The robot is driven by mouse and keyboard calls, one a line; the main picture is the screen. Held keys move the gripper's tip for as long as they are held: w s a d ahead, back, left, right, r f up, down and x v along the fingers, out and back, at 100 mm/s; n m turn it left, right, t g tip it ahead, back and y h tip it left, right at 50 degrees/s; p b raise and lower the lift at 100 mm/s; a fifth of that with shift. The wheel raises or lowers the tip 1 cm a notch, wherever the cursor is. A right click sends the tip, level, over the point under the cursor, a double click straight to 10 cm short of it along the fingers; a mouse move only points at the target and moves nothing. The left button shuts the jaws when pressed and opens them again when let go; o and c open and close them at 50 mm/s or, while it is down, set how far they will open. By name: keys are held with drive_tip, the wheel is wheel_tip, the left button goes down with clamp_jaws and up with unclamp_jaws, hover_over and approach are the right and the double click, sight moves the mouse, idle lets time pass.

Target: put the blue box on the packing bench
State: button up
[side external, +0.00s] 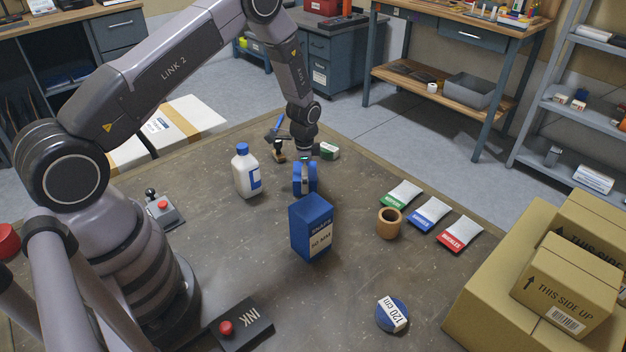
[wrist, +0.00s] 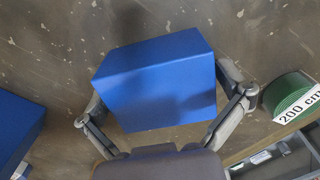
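A small blue box (wrist: 155,80) fills the middle of the wrist view, with a plain top. My gripper (wrist: 162,88) has one grey finger against each side of it, and I see no clear gap. In the side view, my gripper (side external: 305,172) points down at the small blue box (side external: 298,184), low over the dark worktop (side external: 360,280); any lift is unclear. A taller blue box (side external: 308,222) with a pale label stands upright just in front, and its edge shows in the wrist view (wrist: 14,125). Which surface is the packing bench is unclear.
A white bottle (side external: 246,172) stands left of my gripper, and a green tape roll (side external: 329,151) lies behind it. A brown ring (side external: 389,222), several coloured packets (side external: 429,213) and a blue tape roll (side external: 391,314) lie right. Cardboard boxes (side external: 500,290) fill the right corner.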

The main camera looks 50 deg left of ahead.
drive_tip(key=s+d+r+n+t, duration=0.1)
drive_tip(key=s+r, duration=0.2)
drive_tip(key=r, duration=1.2)
drive_tip(key=s+d+r+n+t, duration=0.1)
drive_tip(key=s+d+r, duration=0.15)
drive_tip(key=r, duration=1.25)
drive_tip(key=s+d+r+n+t, duration=0.1)
drive_tip(key=s+r+n, duration=0.1)
drive_tip(key=s+r, duration=0.3)
drive_tip(key=s+d+r+n+t, duration=0.1)
drive_tip(key=s+r, duration=0.5)
drive_tip(key=s, duration=0.7)
drive_tip(key=shift+s+d+n+t, duration=0.3)
drive_tip(key=shift+n+t, duration=0.1)
drive_tip(key=shift+n, duration=0.4)
drive_tip(key=shift+n+t, duration=0.4)
drive_tip(key=shift+n, duration=0.3)
drive_tip(key=s, duration=0.5)
drive_tip(key=shift+s+d+f, duration=0.15)
drive_tip(key=shift+s+d, duration=0.05)
drive_tip(key=shift+s, duration=0.2)
drive_tip(key=shift+c, duration=0.4)
drive_tip(key=shift+w, duration=0.15)
